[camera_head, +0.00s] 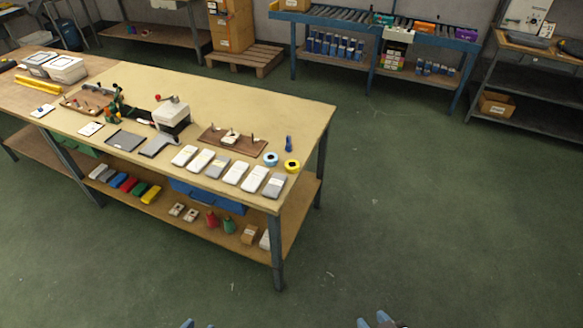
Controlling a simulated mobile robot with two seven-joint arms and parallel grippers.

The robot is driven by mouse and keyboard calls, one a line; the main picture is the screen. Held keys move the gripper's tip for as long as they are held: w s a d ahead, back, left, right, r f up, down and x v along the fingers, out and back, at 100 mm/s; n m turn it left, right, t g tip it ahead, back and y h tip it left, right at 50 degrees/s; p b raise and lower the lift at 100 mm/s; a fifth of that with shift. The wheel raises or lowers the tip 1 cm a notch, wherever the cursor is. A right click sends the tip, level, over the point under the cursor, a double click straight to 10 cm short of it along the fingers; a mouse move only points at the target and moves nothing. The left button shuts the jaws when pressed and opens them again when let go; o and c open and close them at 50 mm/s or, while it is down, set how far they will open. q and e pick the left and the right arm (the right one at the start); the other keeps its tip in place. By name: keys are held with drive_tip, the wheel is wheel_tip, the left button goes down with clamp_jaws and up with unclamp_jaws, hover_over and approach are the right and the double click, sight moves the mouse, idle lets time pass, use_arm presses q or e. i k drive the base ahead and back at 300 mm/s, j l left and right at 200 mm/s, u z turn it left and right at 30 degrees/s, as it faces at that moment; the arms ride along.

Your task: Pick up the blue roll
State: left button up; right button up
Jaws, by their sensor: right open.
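The blue roll (270,159) is a small light-blue ring with a pale centre. It lies flat near the right end of the long workbench (283,107). A yellow roll (292,166) lies just to its right, close to the bench's corner. My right gripper (374,321) shows only its tips at the bottom edge; it is open and empty, far from the bench top. Only small tips of my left gripper (198,325) show at the bottom edge, too little to tell its state.
A row of white and grey flat packs (235,175) lies left of the rolls. A brown board (232,141) and a small dark blue item (288,143) lie behind. The green floor in front and right is clear.

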sight(271, 159)
drive_tip(key=u, duration=0.35)
drive_tip(key=i+l+u, duration=0.2)
drive_tip(key=u, duration=0.15)
drive_tip(key=i+l+u, duration=0.2)
drive_tip(key=u, duration=0.15)
drive_tip(key=i+l+u, duration=0.1)
drive_tip(key=l+u, duration=0.2)
